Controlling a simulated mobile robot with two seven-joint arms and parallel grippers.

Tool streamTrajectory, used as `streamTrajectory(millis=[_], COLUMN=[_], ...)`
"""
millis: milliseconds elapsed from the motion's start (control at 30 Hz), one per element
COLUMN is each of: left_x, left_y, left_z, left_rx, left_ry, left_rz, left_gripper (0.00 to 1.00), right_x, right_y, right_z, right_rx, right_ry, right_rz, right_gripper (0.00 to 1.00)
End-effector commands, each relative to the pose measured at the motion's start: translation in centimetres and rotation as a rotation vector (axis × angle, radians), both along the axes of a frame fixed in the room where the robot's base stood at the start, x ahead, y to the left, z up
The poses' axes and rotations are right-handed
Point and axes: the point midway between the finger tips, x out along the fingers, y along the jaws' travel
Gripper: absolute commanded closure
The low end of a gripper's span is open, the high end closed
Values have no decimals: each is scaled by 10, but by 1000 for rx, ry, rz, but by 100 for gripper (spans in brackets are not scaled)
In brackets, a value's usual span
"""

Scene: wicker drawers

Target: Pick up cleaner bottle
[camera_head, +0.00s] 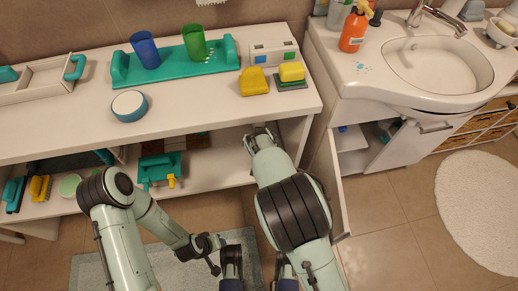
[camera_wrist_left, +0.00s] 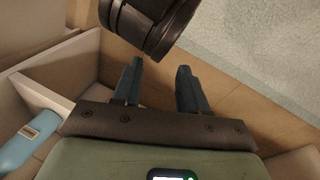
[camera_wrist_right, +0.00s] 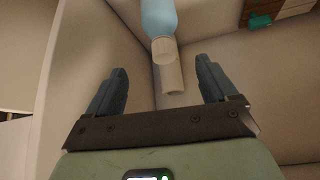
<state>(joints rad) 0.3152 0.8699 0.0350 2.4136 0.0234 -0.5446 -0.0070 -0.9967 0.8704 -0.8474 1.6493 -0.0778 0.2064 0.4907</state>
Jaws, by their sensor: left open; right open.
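A light blue bottle (camera_wrist_right: 158,14) with a white cap (camera_wrist_right: 164,49) shows at the top of the right wrist view, ahead of my right gripper (camera_wrist_right: 163,78) and roughly between its fingers, apart from them. My right gripper is open and empty, at the shelf opening under the bench top in the head view (camera_head: 259,130). My left gripper (camera_wrist_left: 160,74) is open and empty, low down. A light blue bottle (camera_wrist_left: 25,145) also shows at the left of the left wrist view; I cannot tell if it is the same one. An orange spray bottle (camera_head: 353,32) stands by the sink.
The bench (camera_head: 190,108) carries cups on a teal tray (camera_head: 178,66), a yellow sponge and a round tin (camera_head: 129,105). Its lower shelf holds a teal caddy (camera_head: 158,168). An open cabinet door (camera_head: 338,185) stands right of my right arm.

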Motion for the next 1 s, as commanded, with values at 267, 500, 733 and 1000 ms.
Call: streamTrajectory(millis=[267,500,733,1000], left_x=[25,36,19,11], left_y=[13,19,25,26], left_z=[-20,-27,-52,-56], left_rx=[33,47,52,51], left_ry=[-64,-93,-31,-3], left_rz=[28,39,45,46], left_gripper=[57,57,57,57], right_x=[27,36,53,58], right_y=[0,1,4,5], right_z=[-45,-60,-88,-93], right_rx=[0,-2,-2,-1], right_ry=[2,2,2,1], right_rz=[-1,-1,0,0], right_gripper=[15,15,15,15])
